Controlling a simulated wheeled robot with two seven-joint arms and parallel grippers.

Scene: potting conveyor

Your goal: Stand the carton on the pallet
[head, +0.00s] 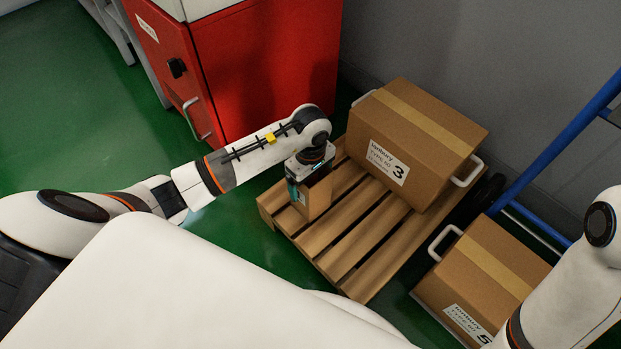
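A small brown carton (319,196) is upright over the left corner of the wooden pallet (352,249). My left gripper (309,172) points down at its top and appears shut on it, with the fingers partly hidden. I cannot tell whether the carton's base touches the slats or hangs just above them. My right gripper is out of view; only part of my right arm shows at the lower right.
A large box marked 3 (418,140) with white handles sits on the pallet's far side. A box marked 5 (485,280) stands by a blue-framed cart (552,150). A red cabinet (270,75) is behind my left arm. The pallet's near slats are bare.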

